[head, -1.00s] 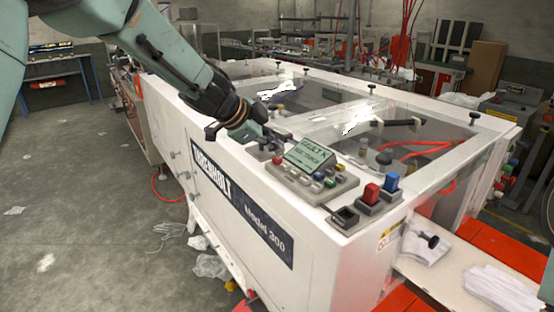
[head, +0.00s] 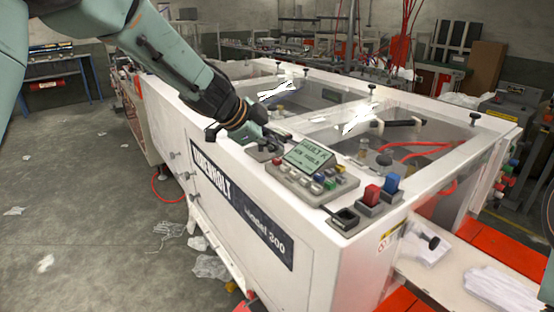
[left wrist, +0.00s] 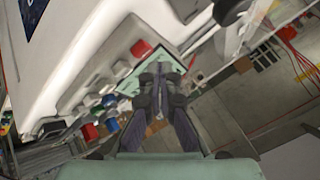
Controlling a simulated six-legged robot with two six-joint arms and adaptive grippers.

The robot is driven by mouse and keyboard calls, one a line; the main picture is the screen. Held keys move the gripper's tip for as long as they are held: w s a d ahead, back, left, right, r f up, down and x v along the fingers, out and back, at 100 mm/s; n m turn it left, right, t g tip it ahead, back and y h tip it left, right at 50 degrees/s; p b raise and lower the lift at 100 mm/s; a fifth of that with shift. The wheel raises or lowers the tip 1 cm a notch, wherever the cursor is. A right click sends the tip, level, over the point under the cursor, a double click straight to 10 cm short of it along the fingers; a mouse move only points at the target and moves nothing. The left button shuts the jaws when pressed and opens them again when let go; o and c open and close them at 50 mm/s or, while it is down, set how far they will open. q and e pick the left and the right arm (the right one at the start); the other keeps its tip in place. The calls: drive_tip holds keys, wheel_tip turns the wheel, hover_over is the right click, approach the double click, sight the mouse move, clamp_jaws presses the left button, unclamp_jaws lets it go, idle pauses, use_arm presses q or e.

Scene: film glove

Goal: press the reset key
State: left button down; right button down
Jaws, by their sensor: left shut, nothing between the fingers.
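The control panel (head: 338,190) is a grey box on the white machine's top edge, with a tilted green display (head: 309,156) and several small coloured keys. A red key (left wrist: 140,48) stands beside the display in the left wrist view. No key label is legible, so I cannot tell which is the reset key. My left gripper (head: 279,138) is shut and empty, just behind and left of the display. In the left wrist view the gripper (left wrist: 158,72) has its fingertips together, overlapping the display; contact is unclear. My right gripper is out of view.
Clear covers and a black handle (head: 403,122) lie behind. Open floor is at left.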

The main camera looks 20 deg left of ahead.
use_arm(q)
drive_tip(key=shift+s, duration=0.1)
drive_tip(key=shift+f, duration=0.35)
idle(0.5)
drive_tip(key=shift+f, duration=0.55)
drive_tip(key=shift+r, duration=0.1)
idle(0.5)
drive_tip(key=shift+r+p, duration=0.85)
drive_tip(key=shift+p, duration=0.45)
